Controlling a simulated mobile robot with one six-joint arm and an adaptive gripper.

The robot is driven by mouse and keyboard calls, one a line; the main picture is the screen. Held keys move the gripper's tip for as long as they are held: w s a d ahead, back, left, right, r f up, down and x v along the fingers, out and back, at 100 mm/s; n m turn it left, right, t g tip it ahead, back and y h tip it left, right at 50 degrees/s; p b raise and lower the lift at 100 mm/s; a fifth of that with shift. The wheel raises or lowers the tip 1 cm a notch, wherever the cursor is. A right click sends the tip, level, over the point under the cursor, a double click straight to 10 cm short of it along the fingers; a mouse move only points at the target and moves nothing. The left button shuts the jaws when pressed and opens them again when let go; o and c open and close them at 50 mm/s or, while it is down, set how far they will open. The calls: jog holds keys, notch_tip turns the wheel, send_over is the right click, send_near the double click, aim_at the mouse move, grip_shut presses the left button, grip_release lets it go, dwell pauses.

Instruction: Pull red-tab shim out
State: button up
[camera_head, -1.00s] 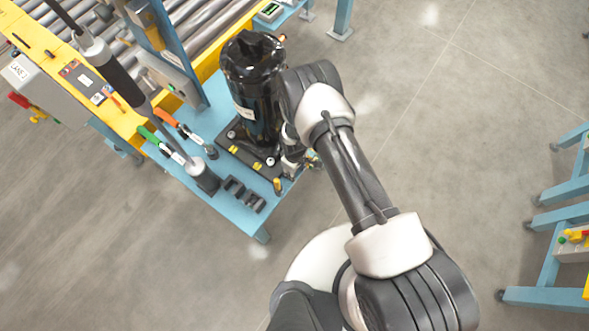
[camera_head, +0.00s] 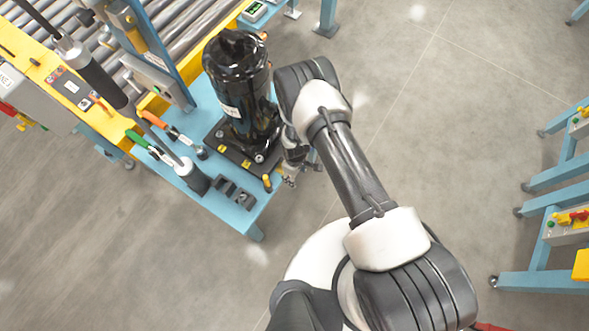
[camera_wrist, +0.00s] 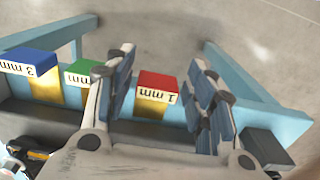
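The red-tab shim (camera_wrist: 157,88) has a block-shaped red tab marked "1 mm" in the wrist view, with a yellowish strip below it. My gripper (camera_wrist: 164,96) is open, with one finger on each side of the red tab. Gaps show between the tab and both fingers. The green-tab shim (camera_wrist: 84,73) is just left of the left finger and partly hidden by it. The blue-tab shim (camera_wrist: 30,62), marked "3 mm", is farther left. In the head view my gripper (camera_head: 291,176) is at the right edge of the blue table, and the red tab cannot be made out.
A black compressor (camera_head: 240,90) stands on a dark base on the blue table (camera_head: 232,212). Tools with green (camera_head: 137,139) and orange (camera_head: 153,119) handles and a black slotted block (camera_head: 233,192) are beside it.

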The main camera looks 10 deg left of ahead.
jog(key=shift+o, duration=0.3)
jog(key=shift+w+a+r, duration=0.1)
notch_tip(320, 180, up, 8)
dwell(0.5)
dwell(0.4)
